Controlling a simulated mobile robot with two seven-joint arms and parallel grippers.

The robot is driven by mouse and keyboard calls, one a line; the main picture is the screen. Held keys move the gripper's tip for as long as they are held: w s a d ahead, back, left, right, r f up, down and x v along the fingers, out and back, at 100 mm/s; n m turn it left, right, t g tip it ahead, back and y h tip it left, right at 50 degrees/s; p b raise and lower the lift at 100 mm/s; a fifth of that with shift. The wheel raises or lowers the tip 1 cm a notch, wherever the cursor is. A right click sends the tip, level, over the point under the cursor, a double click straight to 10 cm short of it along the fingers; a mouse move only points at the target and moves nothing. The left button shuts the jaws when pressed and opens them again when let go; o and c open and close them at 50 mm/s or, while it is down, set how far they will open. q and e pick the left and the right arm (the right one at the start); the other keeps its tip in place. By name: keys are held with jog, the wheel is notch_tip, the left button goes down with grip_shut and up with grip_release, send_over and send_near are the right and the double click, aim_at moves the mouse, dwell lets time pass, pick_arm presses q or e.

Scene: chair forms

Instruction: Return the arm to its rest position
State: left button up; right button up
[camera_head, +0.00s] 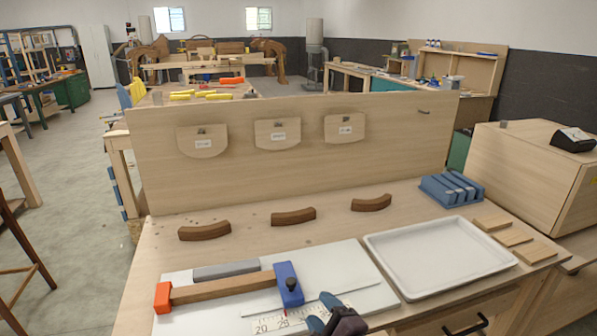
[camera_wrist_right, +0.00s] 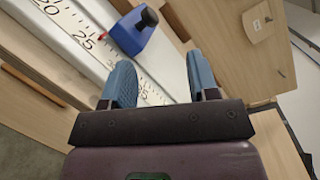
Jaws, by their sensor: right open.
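My right gripper (camera_head: 323,312) is at the bottom edge of the head view, above the front edge of the white board (camera_head: 362,290). In the right wrist view its two blue fingers (camera_wrist_right: 161,82) stand apart with nothing between them. Beyond them lie the ruler strip (camera_wrist_right: 75,22) and the blue slider block (camera_wrist_right: 146,34) with its black knob. In the head view the blue block (camera_head: 289,284) sits at the right end of a brown wooden bar (camera_head: 222,290) with a red-orange end block (camera_head: 162,297). My left gripper is not in view.
A white tray (camera_head: 440,262) lies right of the board, with wooden tiles (camera_head: 515,238) and a blue slotted rack (camera_head: 450,188) beside it. Three curved brown pieces (camera_head: 293,216) lie behind. An upright panel (camera_head: 300,165) with three hung forms closes the bench's back. A box cabinet (camera_head: 525,170) stands right.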

jog(key=s+d+f+n+g+h, duration=0.2)
jog(key=s+d+f+n+h, duration=0.2)
jog(key=s+d+f+n, duration=0.3)
jog(key=s+d+f+n+g+h, duration=0.1)
jog(key=s+d+f+n+h, duration=0.3)
jog(key=s+d+f+n, duration=0.3)
jog(key=s+d+n, duration=0.5)
jog(key=s+d, duration=0.1)
jog(key=d, duration=0.2)
jog(key=shift+s+d+f+g+h, duration=0.35)
jog(key=shift+g+h, duration=0.05)
